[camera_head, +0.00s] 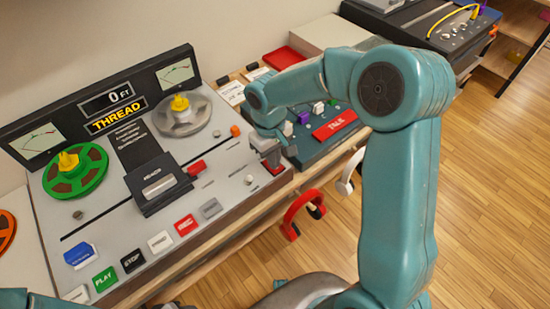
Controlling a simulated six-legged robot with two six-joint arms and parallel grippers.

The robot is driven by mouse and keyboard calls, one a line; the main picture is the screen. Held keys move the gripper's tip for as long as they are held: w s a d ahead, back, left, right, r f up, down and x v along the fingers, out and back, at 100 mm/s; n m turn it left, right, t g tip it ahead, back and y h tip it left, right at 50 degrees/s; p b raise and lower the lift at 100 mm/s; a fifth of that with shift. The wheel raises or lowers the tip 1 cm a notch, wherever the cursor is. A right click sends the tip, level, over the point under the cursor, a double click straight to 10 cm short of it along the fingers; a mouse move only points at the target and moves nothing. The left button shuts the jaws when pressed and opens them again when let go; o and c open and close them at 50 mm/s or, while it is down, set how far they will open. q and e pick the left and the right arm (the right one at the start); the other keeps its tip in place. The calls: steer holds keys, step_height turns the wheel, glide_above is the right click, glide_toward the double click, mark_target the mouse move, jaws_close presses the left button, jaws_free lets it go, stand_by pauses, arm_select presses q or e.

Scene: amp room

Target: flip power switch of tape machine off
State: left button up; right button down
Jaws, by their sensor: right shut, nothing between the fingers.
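The tape machine (115,215) fills the left of the view, with a green reel (88,172), a grey reel (180,122) and a row of coloured buttons. My right arm comes in from the right. My right gripper (270,160) is shut and empty, pointing down at the machine's right front corner. A small red part (274,169), possibly the power switch, shows just below the fingertips. The gripper partly hides it, so I cannot tell its position or whether they touch. A small part of my left arm shows at the lower left edge; its gripper is out of view.
A dark console with a red TALK button (335,125) stands right of the tape machine. Red headphones (302,212) hang at the bench's front edge. A red box (283,58) lies behind. Wooden floor (490,190) is clear at the right.

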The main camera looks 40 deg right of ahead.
steer(key=r+p, duration=0.2)
steer(key=w+r+p, duration=0.1)
steer(key=r+p, duration=0.1)
steer(key=shift+r, duration=0.4)
step_height(320, 180, up, 9)
steer(key=f, duration=0.4)
steer(key=s+f, duration=0.1)
steer(key=f, duration=0.8)
steer(key=shift+s+d+f, duration=0.2)
steer(key=shift+s+f, duration=0.05)
steer(key=shift+s, duration=0.05)
